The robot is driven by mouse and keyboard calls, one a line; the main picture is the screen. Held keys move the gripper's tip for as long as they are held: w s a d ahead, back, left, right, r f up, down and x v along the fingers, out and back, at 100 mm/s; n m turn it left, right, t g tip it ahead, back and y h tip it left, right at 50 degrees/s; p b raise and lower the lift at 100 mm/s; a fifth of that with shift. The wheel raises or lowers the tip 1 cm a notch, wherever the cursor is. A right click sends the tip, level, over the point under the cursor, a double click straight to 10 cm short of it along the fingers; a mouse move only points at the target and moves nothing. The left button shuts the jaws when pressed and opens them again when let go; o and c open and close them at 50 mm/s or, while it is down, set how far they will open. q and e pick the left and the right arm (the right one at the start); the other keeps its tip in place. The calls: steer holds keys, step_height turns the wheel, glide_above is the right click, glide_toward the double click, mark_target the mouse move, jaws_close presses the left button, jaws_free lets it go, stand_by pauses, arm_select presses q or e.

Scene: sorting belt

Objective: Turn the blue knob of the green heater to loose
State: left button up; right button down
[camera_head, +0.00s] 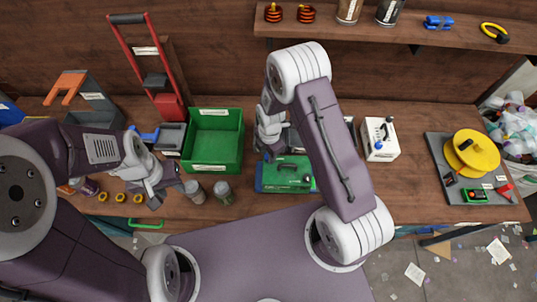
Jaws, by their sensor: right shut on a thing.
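The green heater (286,179), a low green box with a dark handle on top and a blue left edge, sits on the bench at the middle. My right gripper (271,154) points down at its back left part and is shut on what appears to be the blue knob. The knob itself is hidden by the gripper and arm, so its setting cannot be read. My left gripper (166,197) is empty and looks open, above the front of the bench, left of two small jars.
A green bin (238,126) stands just left of my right gripper. The two jars (222,188) stand in front of it. A white box with a blue knob (380,149) and a grey board with a yellow reel (472,152) are at right. A shelf (330,30) runs above.

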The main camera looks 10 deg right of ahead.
steer(key=shift+w+r+n, duration=0.1)
steer(key=shift+w+n, duration=0.05)
steer(key=shift+n, duration=0.25)
stand_by(0.3)
steer(key=c, duration=1.1)
jaws_free()
steer(key=shift+r, duration=0.3)
step_height(320, 180, up, 8)
steer(key=b, duration=0.1)
steer(key=shift+s+d+r+b, duration=0.15)
steer(key=shift+s+r+b, duration=0.05)
steer(key=shift+b, duration=0.2)
